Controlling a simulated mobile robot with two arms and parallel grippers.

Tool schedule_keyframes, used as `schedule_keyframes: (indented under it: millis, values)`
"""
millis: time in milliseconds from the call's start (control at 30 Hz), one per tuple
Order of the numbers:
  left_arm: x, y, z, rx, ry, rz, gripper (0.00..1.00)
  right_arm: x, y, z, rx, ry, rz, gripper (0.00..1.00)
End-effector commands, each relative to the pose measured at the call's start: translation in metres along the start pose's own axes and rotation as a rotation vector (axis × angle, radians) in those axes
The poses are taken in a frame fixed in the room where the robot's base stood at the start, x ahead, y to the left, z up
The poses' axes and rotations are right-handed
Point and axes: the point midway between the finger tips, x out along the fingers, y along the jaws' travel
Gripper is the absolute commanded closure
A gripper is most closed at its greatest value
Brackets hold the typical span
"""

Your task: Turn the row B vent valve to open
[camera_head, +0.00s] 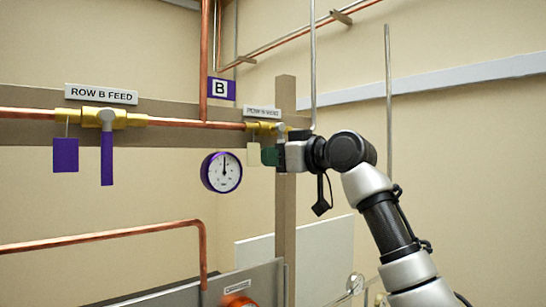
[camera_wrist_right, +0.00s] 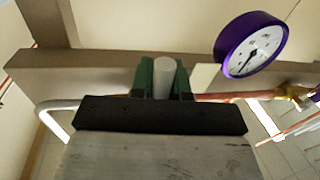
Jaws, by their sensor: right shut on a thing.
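The row B vent valve (camera_head: 262,127) is a small brass body on the copper pipe, under a white label (camera_head: 262,112) that is hard to read. A cream tag (camera_head: 253,154) hangs below it. My right gripper (camera_head: 270,155) reaches in from the right, just below the valve. In the right wrist view its green fingertips (camera_wrist_right: 164,80) are shut on both sides of a grey rounded handle (camera_wrist_right: 164,68). The gripper hides most of the handle in the head view, so I cannot tell its angle. My left gripper is out of view.
The ROW B FEED valve (camera_head: 107,145), with a purple lever pointing down and a purple tag (camera_head: 65,155), is at the left. A purple-rimmed gauge (camera_head: 221,172) is close to my gripper's left. A wooden post (camera_head: 285,220) stands just below my gripper.

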Motion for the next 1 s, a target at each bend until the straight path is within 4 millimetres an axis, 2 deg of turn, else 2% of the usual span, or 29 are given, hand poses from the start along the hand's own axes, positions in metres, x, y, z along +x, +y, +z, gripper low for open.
schedule_keyframes:
  millis: [600, 1000]
  values:
    - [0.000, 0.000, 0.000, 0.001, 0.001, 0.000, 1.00, -0.005, 0.023, -0.005, -0.416, -0.081, 0.002, 1.00]
    - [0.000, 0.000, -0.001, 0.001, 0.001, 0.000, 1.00, -0.006, 0.028, -0.007, -0.523, -0.102, 0.001, 1.00]
